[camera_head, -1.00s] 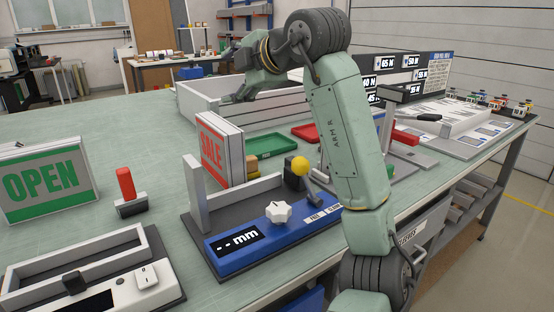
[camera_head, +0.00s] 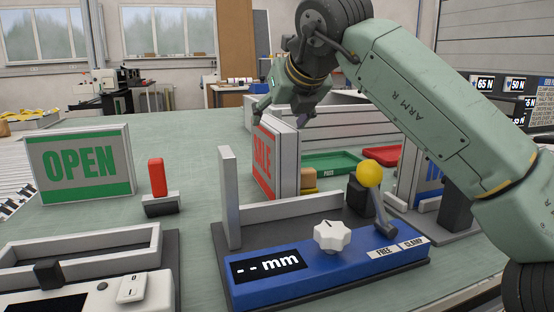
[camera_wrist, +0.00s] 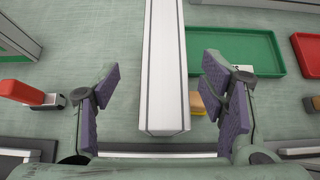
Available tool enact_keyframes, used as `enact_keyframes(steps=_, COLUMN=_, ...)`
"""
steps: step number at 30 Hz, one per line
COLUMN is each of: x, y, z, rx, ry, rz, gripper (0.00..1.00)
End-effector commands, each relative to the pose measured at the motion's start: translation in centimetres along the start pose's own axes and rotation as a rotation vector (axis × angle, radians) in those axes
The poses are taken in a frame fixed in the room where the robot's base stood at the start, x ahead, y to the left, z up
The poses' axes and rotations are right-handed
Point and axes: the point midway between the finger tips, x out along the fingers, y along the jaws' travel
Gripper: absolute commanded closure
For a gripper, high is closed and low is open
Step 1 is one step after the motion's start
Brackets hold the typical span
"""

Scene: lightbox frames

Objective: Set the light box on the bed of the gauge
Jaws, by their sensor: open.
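The SALE light box (camera_head: 274,160), a white upright box with red lettering, stands on the table behind the gauge. The gauge (camera_head: 325,275) has a blue front panel reading "-- mm", a white knob, a yellow-balled lever and a tall white post at its left. Its dark bed (camera_head: 290,233) is bare between the white rail and the panel. My gripper (camera_head: 282,114) is open above the SALE box. In the wrist view the box's long top edge (camera_wrist: 163,60) runs between the open fingers, with a gap on both sides. The OPEN light box (camera_head: 80,168) stands at the left.
A red-handled tool (camera_head: 158,185) stands left of the gauge. A green tray (camera_head: 330,163) and a red tray (camera_head: 382,155) lie behind it. A small tan block (camera_head: 308,179) sits beside the SALE box. Another white-framed device (camera_head: 85,270) is at the front left.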

Motion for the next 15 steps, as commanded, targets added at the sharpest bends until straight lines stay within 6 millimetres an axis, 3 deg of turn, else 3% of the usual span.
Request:
enact_keyframes(steps=8, x=2.5, y=-0.1, z=0.1, rx=0.002, ry=0.0, rz=0.001, gripper=0.35)
enact_keyframes(steps=15, x=5.9, y=-0.4, z=0.1, rx=0.002, ry=0.0, rz=0.001, gripper=0.35)
